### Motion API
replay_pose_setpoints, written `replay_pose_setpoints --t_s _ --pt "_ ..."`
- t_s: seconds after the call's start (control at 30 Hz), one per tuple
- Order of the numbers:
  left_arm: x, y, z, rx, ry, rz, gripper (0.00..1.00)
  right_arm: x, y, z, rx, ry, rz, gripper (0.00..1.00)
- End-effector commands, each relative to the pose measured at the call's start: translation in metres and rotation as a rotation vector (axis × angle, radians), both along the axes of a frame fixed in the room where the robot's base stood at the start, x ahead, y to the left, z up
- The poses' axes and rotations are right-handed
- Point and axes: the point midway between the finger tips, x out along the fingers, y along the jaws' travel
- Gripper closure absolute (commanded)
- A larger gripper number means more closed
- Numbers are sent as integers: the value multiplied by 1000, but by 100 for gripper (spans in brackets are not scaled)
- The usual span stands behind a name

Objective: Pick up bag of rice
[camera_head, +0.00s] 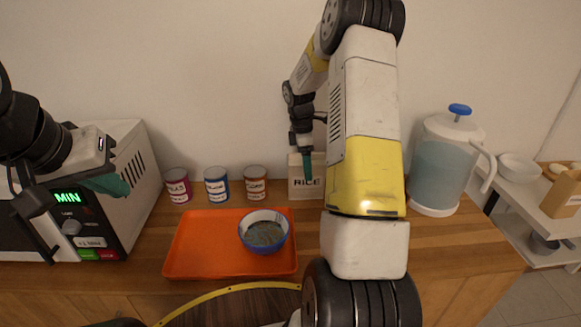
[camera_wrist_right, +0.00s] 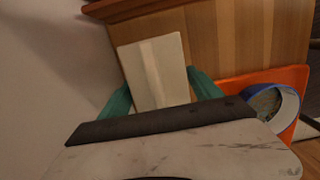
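The bag of rice (camera_head: 308,190), a pale box-like pack lettered RICE, stands upright on the counter by the wall. Its pale surface also shows in the right wrist view (camera_wrist_right: 153,68). My right gripper (camera_head: 307,166) reaches down over it. In the right wrist view the teal fingers of my right gripper (camera_wrist_right: 160,92) are spread, one on each side of the pack. Their tips look close to its edges; I cannot tell if they touch. My left gripper (camera_head: 78,208) is open and empty in front of the microwave. My right arm hides the counter right of the pack.
An orange tray (camera_head: 190,255) holds a blue-rimmed bowl (camera_head: 264,234). Several spice cans, including a red one (camera_head: 177,186) and a blue one (camera_head: 216,185), stand along the wall. A microwave (camera_head: 120,150) is at left, a water jug (camera_head: 440,165) at right.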

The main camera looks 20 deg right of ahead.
Motion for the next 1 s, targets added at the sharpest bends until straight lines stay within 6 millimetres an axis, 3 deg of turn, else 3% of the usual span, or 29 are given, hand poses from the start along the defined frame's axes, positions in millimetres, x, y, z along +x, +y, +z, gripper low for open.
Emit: replay_pose_setpoints --t_s 0.03,0.3,0.37,0.73,1.0 --pt "0 0 0 0 0 0 100 0 0 0 0 0 0 38" --pt "0 0 0 0 0 0 100 0 0 0 0 0 0 91" --pt "0 0 0 0 0 0 100 0 0 0 0 -1 0 100" --pt "0 0 0 0 0 0 100 1 0 9 -1 -5 0 100" --pt "0 0 0 0 0 0 100 2 0 55 -1 -8 -1 100"
